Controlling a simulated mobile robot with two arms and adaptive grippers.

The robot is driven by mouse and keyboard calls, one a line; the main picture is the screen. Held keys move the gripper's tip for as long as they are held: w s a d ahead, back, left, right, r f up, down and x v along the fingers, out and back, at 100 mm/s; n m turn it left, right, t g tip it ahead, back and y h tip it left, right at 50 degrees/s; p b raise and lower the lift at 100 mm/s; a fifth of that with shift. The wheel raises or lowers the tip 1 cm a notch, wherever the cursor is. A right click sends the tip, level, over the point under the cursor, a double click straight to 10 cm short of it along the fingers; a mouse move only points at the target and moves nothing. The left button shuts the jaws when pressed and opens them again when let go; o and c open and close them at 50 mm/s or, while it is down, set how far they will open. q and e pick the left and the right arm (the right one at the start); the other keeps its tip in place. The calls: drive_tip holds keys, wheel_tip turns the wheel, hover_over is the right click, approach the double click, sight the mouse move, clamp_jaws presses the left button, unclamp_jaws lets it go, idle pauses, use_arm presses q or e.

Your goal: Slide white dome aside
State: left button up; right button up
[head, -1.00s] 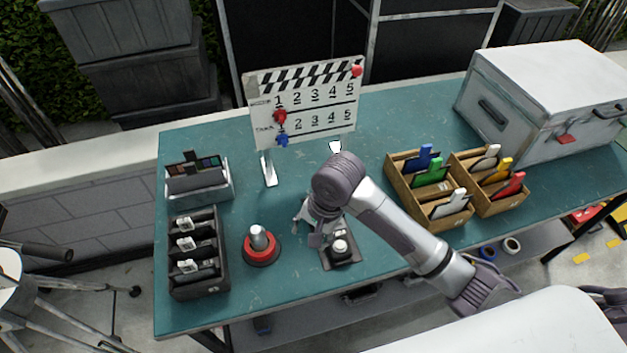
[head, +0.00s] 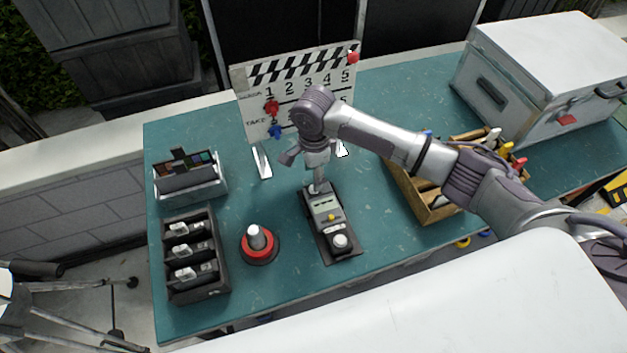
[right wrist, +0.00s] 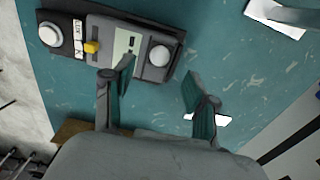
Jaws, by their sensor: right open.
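A grey light meter (head: 327,209) with a yellow button lies in a dark base on the table; it also shows in the right wrist view (right wrist: 128,42). One white dome (head: 340,241) sits at the base's near end and shows at the left of the right wrist view (right wrist: 50,35). A second whitish dome (right wrist: 160,55) is on the meter's far end. My right gripper (head: 317,182) is open and empty over that far end. My left gripper is out of view.
A red-ringed post (head: 259,245) stands left of the meter, beside a black rack (head: 195,255). A clapperboard (head: 290,90) stands behind. A wooden organiser (head: 425,205) is at the right under my arm, with a grey case (head: 535,85) behind.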

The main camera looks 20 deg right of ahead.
wheel_tip(320, 180, down, 4)
drive_tip(key=shift+r, duration=0.1)
drive_tip(key=shift+f, duration=0.45)
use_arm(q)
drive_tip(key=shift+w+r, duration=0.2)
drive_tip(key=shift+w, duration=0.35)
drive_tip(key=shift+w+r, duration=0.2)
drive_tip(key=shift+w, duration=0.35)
use_arm(e)
drive_tip(key=shift+f, duration=0.1)
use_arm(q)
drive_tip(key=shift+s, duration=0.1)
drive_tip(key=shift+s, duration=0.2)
use_arm(e)
clamp_jaws()
